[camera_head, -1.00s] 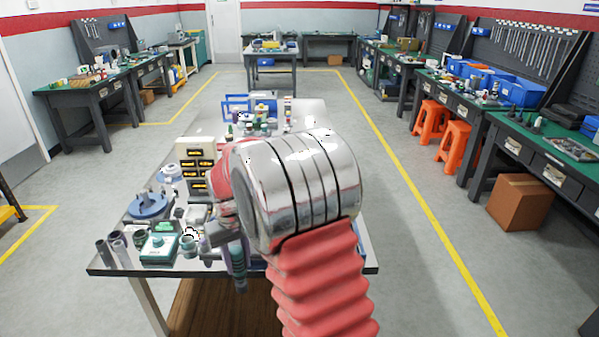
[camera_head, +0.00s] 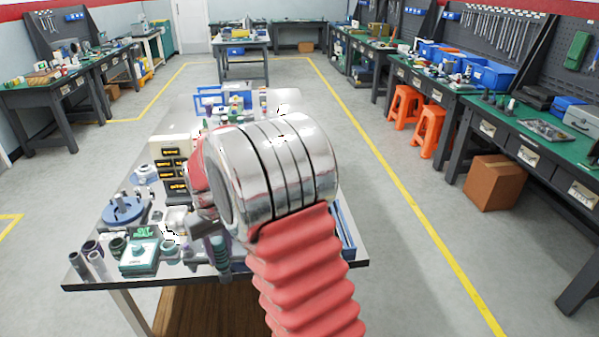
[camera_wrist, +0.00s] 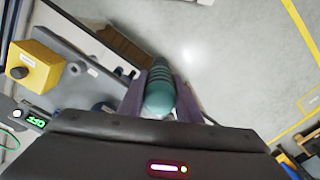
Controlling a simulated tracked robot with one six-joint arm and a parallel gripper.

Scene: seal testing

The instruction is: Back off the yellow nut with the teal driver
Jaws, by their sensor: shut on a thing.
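My gripper (camera_wrist: 160,98) is shut on the teal driver (camera_wrist: 159,92) in the wrist view. The driver has a ribbed teal handle and lies between my two purple-grey fingers. Its far end is hard to make out. In the head view the driver's teal handle (camera_head: 219,249) shows small beside my arm, near the front edge of the table (camera_head: 330,267). I cannot make out the yellow nut in either view. My arm hides much of the table's middle and right.
A yellow box with a dark round knob (camera_wrist: 38,66) is left in the wrist view, with a green display (camera_wrist: 36,122) below it. On the table's front left are a teal box (camera_head: 140,256), grey cylinders (camera_head: 97,262) and a blue round base (camera_head: 122,211).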

